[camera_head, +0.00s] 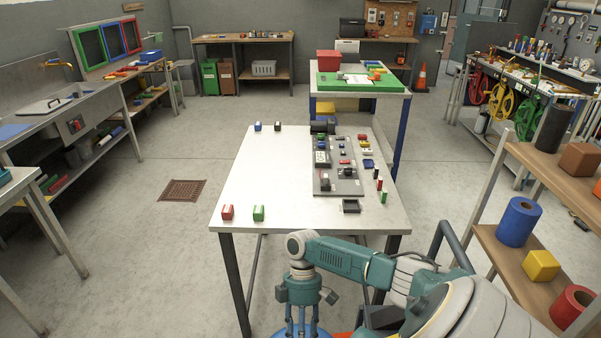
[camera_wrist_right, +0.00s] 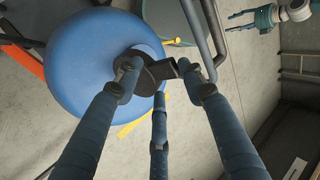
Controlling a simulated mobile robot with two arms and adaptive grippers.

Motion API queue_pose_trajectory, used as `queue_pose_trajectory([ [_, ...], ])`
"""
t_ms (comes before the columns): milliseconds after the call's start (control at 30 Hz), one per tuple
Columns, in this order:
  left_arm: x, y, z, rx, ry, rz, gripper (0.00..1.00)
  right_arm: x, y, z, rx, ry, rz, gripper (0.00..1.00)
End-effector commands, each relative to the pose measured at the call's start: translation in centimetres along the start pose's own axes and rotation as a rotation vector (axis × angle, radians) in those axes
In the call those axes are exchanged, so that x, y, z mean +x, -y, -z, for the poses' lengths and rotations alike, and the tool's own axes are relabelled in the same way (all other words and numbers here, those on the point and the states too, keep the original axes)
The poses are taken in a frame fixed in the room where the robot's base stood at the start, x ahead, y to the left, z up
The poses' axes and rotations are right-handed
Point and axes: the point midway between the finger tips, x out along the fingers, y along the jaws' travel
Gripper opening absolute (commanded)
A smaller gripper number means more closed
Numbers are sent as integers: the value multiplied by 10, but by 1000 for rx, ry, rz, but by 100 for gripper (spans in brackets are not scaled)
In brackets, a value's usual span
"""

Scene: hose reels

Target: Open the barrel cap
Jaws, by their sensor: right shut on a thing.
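The blue barrel (camera_wrist_right: 85,62) fills the upper left of the right wrist view, seen from above. A dark barrel cap (camera_wrist_right: 160,72) with a block-like handle sits at its right edge. My right gripper (camera_wrist_right: 159,80) has its three blue fingers closed around the cap, with fingertips on both sides of it. In the head view my right gripper (camera_head: 302,328) points down at the bottom edge, over a sliver of the blue barrel (camera_head: 284,333); the cap is hidden there. My left gripper (camera_wrist_right: 233,22) shows small at the wrist view's top right, its fingers apart and empty.
A white table (camera_head: 262,182) with small coloured blocks and a grey board (camera_head: 340,183) stands just beyond my right arm. A wooden shelf (camera_head: 515,258) with a blue roll (camera_head: 518,222) stands close on the right. Open floor lies left of the table.

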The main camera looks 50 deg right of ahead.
Motion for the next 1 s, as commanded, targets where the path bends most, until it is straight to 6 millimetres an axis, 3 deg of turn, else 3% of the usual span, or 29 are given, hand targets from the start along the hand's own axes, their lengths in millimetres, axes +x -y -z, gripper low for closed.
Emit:
queue_pose_trajectory([
  [33,3,-2,-1,0,1,-2,52,4,-18,-6,18,6,-51,0],
  [967,3,-1,-2,0,3,-2,52,5,-18,-7,20,7,-51,0],
  [1000,3,1,-3,2,3,1,44,5,-18,-7,20,7,-51,0],
])
